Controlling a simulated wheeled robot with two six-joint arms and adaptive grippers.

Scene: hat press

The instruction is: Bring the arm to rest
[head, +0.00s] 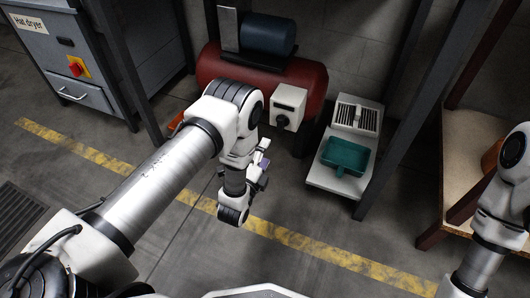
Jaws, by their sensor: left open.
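My left arm comes in from the lower left and bends down at its elbow in the middle of the head view. My left gripper (262,165) is small and partly hidden by its own wrist. It is open, with nothing visible between its fingers, and hangs over the floor in front of the red tank. Part of my right arm (497,205) shows at the right edge. Its gripper is out of view.
A red tank (215,66) with a dark blue motor (268,34) stands at the back. A white unit with a teal tray (345,156) is right of it. A grey "Hat dryer" cabinet (45,50) stands at the left. Yellow-striped floor (330,252) is open in front.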

